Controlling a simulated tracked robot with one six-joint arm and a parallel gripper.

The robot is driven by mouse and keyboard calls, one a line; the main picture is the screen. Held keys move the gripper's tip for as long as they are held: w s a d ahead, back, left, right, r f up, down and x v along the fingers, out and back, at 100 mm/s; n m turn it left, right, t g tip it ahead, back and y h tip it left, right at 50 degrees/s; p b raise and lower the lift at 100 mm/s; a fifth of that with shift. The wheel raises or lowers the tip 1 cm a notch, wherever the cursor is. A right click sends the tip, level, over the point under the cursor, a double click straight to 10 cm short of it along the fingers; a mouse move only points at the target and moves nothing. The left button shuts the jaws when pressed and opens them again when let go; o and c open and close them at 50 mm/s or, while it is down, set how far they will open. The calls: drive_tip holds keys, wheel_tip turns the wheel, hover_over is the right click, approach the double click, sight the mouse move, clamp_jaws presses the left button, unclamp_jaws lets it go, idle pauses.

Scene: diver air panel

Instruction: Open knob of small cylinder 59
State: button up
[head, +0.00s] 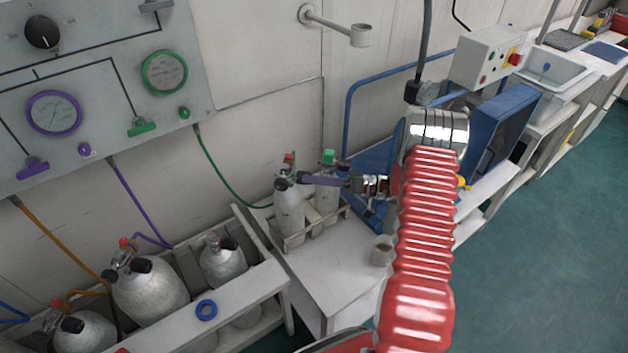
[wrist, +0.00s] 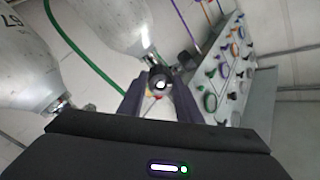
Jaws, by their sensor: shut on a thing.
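Two small grey cylinders stand upright in a low rack in the head view: a left cylinder (head: 289,212) with a red top fitting, and a right cylinder (head: 326,198) with a green top. My gripper (head: 300,179) reaches in from the right, across the right cylinder, to the left cylinder's valve. In the wrist view my gripper (wrist: 160,90) is shut on a dark round knob (wrist: 158,80) with a bright centre, at the neck of one cylinder (wrist: 108,22). The other cylinder (wrist: 25,65) bears a partly cut-off number that I cannot read surely. No 59 is legible.
The rack (head: 318,230) sits on a white bench (head: 335,275). A green hose (head: 222,175) runs from the wall panel (head: 100,75) to behind the cylinders. Larger cylinders (head: 150,292) stand in a trough at left. A grey cup (head: 382,252) stands below my arm.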

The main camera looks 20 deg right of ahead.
drive_tip(key=shift+f+n, duration=0.15)
drive_tip(key=shift+n, duration=0.65)
drive_tip(key=shift+f+n, duration=0.15)
drive_tip(key=shift+n, duration=0.65)
drive_tip(key=o, duration=1)
drive_tip(key=shift+r, duration=0.15)
drive_tip(key=shift+o, duration=0.2)
drive_tip(key=shift+r, duration=0.15)
wheel_tip(320, 180, up, 10)
drive_tip(key=shift+f, duration=0.2)
drive_tip(key=shift+s, duration=0.1)
